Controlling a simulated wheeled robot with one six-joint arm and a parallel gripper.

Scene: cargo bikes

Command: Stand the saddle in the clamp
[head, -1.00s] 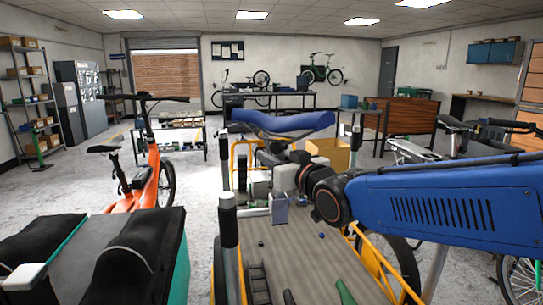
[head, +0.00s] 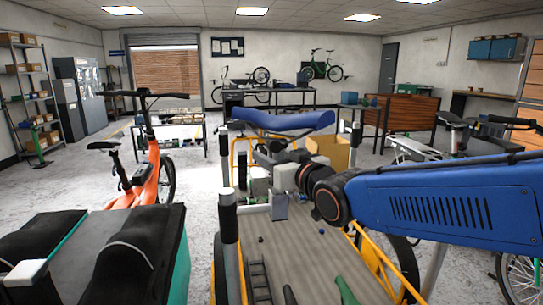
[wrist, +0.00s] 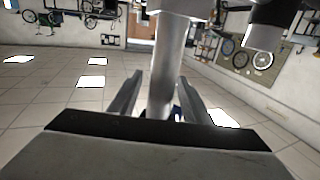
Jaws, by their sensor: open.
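The blue saddle (head: 283,121) is in the middle of the head view, level and above my gripper (head: 280,172). My gripper's fingers are hard to make out there. In the wrist view, which is upside down, my gripper (wrist: 160,100) is open, with one finger on each side of a pale metal post (wrist: 167,60). I see a gap beside the post. A bit of blue shows behind the fingers. The clamp is not clearly seen, and I cannot tell whether the post's lower end is in it.
A cargo bike's ribbed bed (head: 310,260) with yellow rails lies below my arm. A grey box (head: 280,206) and a small blue ball (head: 316,214) show there. An orange bike (head: 146,185) stands at left.

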